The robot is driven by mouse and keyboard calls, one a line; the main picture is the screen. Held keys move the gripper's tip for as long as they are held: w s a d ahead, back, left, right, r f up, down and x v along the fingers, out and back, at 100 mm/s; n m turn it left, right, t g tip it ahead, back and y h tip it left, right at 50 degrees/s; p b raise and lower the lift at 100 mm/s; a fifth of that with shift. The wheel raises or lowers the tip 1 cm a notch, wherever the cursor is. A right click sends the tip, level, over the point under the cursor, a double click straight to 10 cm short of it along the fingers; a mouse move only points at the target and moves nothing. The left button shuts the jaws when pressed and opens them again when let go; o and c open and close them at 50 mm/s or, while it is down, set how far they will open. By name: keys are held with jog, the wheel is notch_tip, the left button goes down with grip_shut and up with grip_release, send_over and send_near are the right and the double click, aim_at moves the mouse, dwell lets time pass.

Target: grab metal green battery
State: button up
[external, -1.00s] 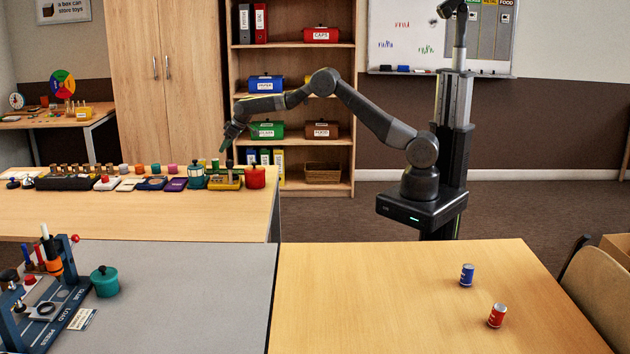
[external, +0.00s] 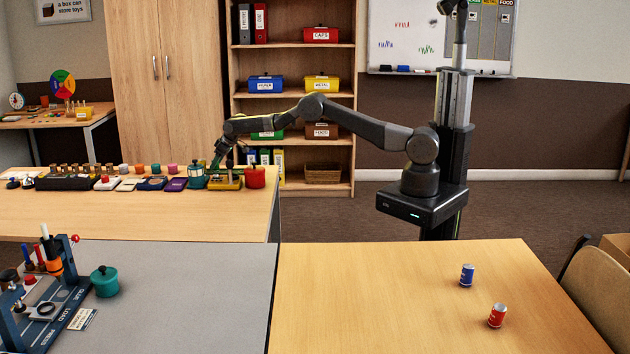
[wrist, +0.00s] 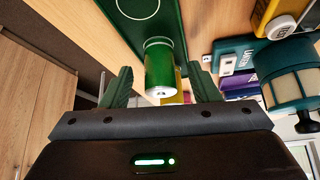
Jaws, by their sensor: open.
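The metal green battery (wrist: 166,62) shows in the wrist view as a shiny green cylinder with a silver end facing my camera. My gripper (wrist: 160,76) is open, with one green finger to the left of the battery and one to the right. The silver end lies between the fingers, with a gap visible on both sides. In the external view my gripper (external: 215,158) is low over the right part of the far table, and I cannot make out the battery there.
A green panel with a circle outline (wrist: 133,32) lies beyond the battery. In the external view a red pot (external: 255,178) stands near the table's right end.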

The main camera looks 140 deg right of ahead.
jog(key=shift+f, duration=0.1)
jog(key=shift+c, duration=0.4)
jog(key=c, duration=1)
jog(key=shift+c, duration=0.2)
